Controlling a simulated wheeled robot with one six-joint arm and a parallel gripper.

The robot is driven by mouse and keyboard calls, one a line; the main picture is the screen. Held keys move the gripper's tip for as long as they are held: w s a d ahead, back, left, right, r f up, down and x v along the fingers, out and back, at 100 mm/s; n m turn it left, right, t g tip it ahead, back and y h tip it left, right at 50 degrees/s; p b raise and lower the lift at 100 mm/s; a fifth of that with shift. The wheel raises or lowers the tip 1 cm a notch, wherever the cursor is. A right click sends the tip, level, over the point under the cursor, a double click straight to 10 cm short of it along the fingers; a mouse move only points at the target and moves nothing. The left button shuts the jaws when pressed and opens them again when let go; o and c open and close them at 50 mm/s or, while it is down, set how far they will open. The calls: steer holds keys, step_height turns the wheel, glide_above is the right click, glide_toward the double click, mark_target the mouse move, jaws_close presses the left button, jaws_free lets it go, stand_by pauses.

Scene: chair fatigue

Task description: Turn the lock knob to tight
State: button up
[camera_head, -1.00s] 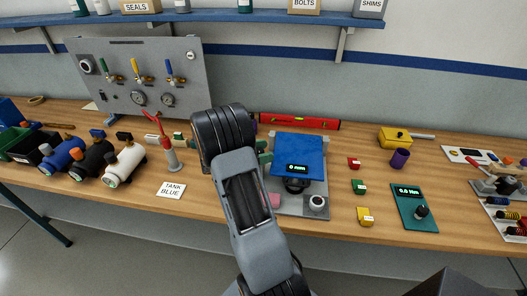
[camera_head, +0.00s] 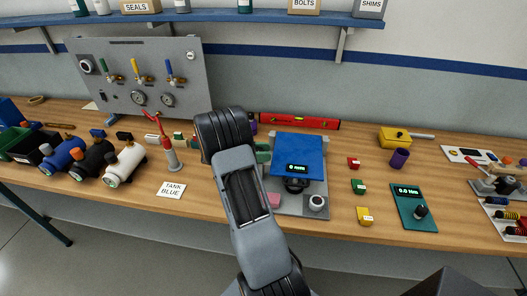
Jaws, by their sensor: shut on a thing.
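A fixture with a blue padded top (camera_head: 299,153) stands on a grey base plate (camera_head: 316,190) near the middle of the bench. A small lit display (camera_head: 297,168) is at its front, too small to read surely. A black round part (camera_head: 297,185) sits just below the display. A white-ringed knob with a dark centre (camera_head: 317,203) is at the plate's front right corner. I cannot tell which of these is the lock knob, or how it is set. My arm covers the left side of the fixture. My gripper is hidden behind my arm, so its jaws and what they touch do not show.
A green part (camera_head: 263,152) and a pink block (camera_head: 273,200) show beside my arm. A red level (camera_head: 299,121) lies behind.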

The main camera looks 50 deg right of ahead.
steer(key=o, duration=0.9)
steer(key=p+v, duration=0.3)
steer(key=v, duration=1)
steer(key=shift+w+a, duration=0.25)
steer(key=shift+w, duration=0.1)
